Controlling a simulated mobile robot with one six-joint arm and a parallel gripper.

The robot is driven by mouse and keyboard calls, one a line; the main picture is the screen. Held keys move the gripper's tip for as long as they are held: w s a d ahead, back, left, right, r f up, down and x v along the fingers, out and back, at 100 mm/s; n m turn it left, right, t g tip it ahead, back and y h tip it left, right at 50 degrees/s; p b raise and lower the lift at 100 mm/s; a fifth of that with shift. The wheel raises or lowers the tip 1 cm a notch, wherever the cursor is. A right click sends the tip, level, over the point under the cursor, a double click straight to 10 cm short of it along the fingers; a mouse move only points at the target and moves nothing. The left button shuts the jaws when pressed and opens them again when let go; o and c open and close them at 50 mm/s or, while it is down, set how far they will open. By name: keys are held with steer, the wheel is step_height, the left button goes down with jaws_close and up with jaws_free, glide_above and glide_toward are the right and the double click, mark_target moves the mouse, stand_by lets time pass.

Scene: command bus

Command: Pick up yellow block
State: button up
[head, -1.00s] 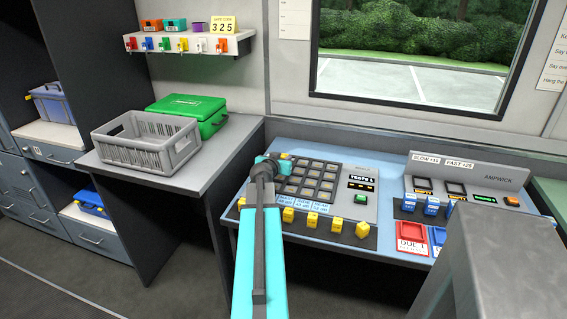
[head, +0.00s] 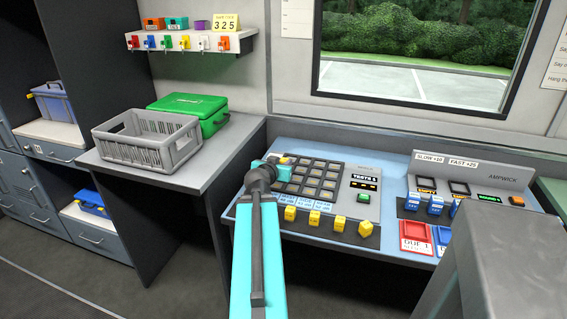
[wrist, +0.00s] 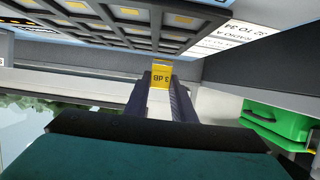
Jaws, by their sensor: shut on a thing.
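My gripper (wrist: 161,88) is shut on a yellow block (wrist: 161,76), seen between the dark fingertips in the wrist view. The block has a label reading "3 dB" upside down. In the head view my teal arm reaches over the left part of the blue desk, with the gripper end (head: 283,160) above the upper left of the grey key panel (head: 313,180). The held block shows there only as a small bit of yellow. Several other yellow blocks (head: 314,218) stand in a row along the panel's front edge.
A grey crate (head: 150,150) and a green case (head: 190,112) stand on the side table at left. Blue blocks (head: 435,205) and a red tray (head: 415,237) lie at right on the desk (head: 390,205). A window is behind.

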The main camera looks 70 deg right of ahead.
steer(key=shift+s+a+f+b, duration=0.15)
steer(key=shift+a+b, duration=0.2)
steer(key=shift+b, duration=3.3)
steer(key=a+b, duration=0.1)
steer(key=b, duration=0.3)
steer(key=shift+s, duration=0.1)
steer(key=b, duration=0.2)
steer(key=shift+a+b, duration=0.3)
steer(key=shift+a, duration=0.05)
steer(key=a+b, duration=0.1)
steer(key=b, duration=0.2)
steer(key=a+b, duration=0.1)
steer(key=b, duration=0.3)
steer(key=shift+s+a+b, duration=0.3)
steer(key=shift+s+a, duration=0.05)
steer(key=shift+a, duration=0.05)
steer(key=shift+b+v, duration=0.95)
steer(key=shift+b, duration=0.2)
steer(key=shift+s+a, duration=0.2)
